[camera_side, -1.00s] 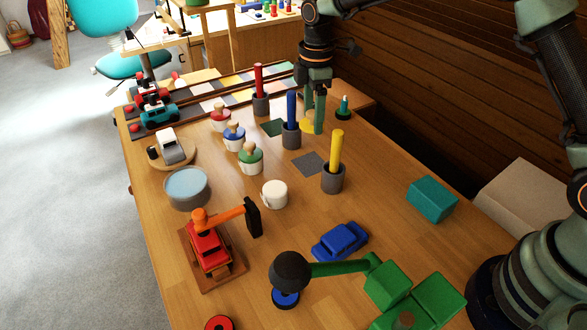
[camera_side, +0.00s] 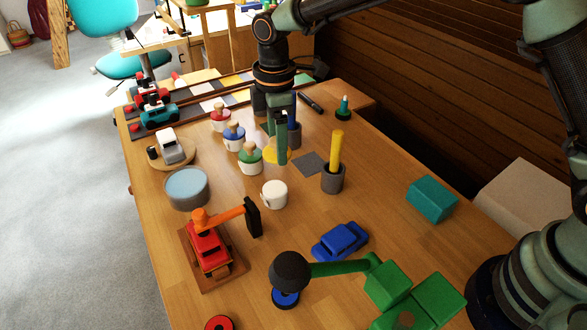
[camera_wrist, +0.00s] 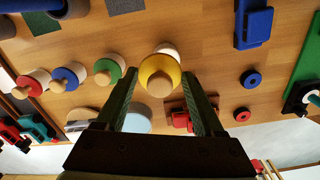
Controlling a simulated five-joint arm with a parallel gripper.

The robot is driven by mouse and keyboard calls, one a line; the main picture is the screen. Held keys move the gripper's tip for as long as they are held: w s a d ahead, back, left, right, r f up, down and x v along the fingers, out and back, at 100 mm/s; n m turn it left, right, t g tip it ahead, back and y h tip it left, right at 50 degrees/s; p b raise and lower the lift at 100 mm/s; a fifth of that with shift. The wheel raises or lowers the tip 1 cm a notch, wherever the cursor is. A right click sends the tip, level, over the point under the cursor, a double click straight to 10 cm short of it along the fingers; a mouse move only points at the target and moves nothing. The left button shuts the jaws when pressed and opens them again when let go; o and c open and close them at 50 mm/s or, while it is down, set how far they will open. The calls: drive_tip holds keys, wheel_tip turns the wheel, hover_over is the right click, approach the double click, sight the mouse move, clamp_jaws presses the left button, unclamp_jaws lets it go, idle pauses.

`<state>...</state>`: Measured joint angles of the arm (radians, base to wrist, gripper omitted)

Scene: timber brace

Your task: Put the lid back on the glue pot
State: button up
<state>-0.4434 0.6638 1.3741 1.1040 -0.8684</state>
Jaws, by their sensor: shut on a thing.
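The yellow lid with a wooden knob (camera_wrist: 156,68) is between my fingertips in the wrist view. In the side view the lid (camera_side: 269,155) shows as a yellow disc low on my fingers. My gripper (camera_side: 280,157) is shut on it, pointing down above the table. The open white pot (camera_side: 274,196) stands upright, nearer the camera than the lid and apart from it in the side view. In the wrist view the pot (camera_wrist: 168,48) shows just past the lid, mostly hidden by it.
Pots with red (camera_side: 220,114), blue (camera_side: 234,132) and green (camera_side: 251,155) lids stand left of my gripper. A grey holder with a yellow stick (camera_side: 335,160) stands to the right. A red toy crane (camera_side: 210,247), a blue-grey bowl (camera_side: 187,187) and a blue car (camera_side: 340,241) surround the white pot.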

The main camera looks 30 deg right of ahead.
sight(276, 188)
drive_tip(key=shift+s+a+f, duration=0.55)
drive_tip(key=shift+a+f, duration=0.05)
drive_tip(key=shift+a, duration=0.1)
drive_tip(key=shift+f, duration=3.15)
drive_tip(key=shift+f, duration=0.15)
drive_tip(key=o, duration=1.3)
drive_tip(key=shift+r, duration=3.5)
